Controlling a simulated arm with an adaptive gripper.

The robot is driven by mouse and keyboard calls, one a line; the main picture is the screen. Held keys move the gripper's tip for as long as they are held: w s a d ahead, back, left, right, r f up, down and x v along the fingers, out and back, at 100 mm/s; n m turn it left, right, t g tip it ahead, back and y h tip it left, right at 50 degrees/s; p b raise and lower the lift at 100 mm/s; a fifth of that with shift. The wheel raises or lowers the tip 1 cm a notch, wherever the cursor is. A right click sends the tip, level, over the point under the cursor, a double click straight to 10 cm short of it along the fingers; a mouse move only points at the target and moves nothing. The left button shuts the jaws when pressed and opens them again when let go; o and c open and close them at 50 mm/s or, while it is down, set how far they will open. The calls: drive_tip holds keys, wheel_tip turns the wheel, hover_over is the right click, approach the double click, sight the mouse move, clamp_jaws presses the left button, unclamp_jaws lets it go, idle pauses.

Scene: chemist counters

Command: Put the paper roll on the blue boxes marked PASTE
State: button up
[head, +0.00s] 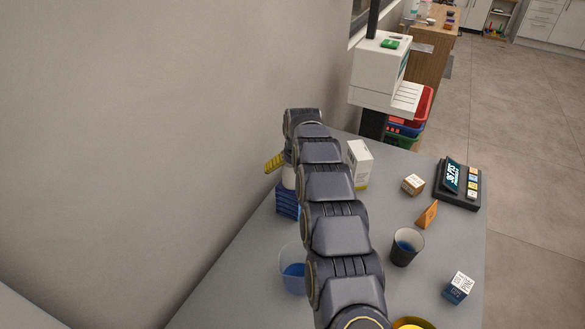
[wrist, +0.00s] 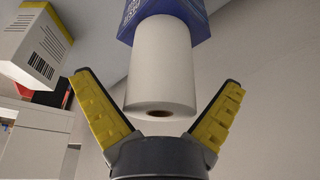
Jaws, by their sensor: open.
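The white paper roll (wrist: 160,65) stands upright with one end against the blue boxes (wrist: 193,18); the wrist view shows this upside down. In the head view the roll (head: 289,179) shows as a small white patch above the blue boxes (head: 288,203), partly behind my arm. My gripper (wrist: 158,82) is open, with its yellow fingers spread on either side of the roll and apart from it. In the head view one yellow finger of my gripper (head: 275,162) shows beside the wall. The lettering on the boxes is not clearly readable.
A tall white box (head: 359,163) stands close to the right of my arm. A clear cup with blue contents (head: 293,275), a dark cup (head: 405,247), a small carton (head: 412,184), an orange wedge (head: 428,214) and a terminal (head: 456,184) are on the counter (head: 385,180). The wall is close on the left.

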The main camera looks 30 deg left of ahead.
drive_tip(key=v, duration=1.2)
drive_tip(key=s+d+r+m+g+h, duration=0.1)
drive_tip(key=s+d+r, duration=0.25)
drive_tip(key=d, duration=0.45)
drive_tip(key=s+d+r+m, duration=0.1)
drive_tip(key=s+d+r, duration=0.1)
drive_tip(key=s+d, duration=0.4)
drive_tip(key=s+d+r+m+g+h, duration=0.1)
drive_tip(key=s+d+r, duration=0.15)
drive_tip(key=d, duration=0.65)
drive_tip(key=s+d+f+m+g, duration=0.1)
drive_tip(key=s+d, duration=0.5)
drive_tip(key=s, duration=0.6)
drive_tip(key=s+d+f+m+g, duration=0.1)
drive_tip(key=s+d+m, duration=0.2)
drive_tip(key=s+d, duration=0.4)
drive_tip(key=s, duration=0.5)
drive_tip(key=shift+s+d+f+g, duration=0.3)
drive_tip(key=shift+s+g, duration=0.05)
drive_tip(key=shift+g, duration=0.05)
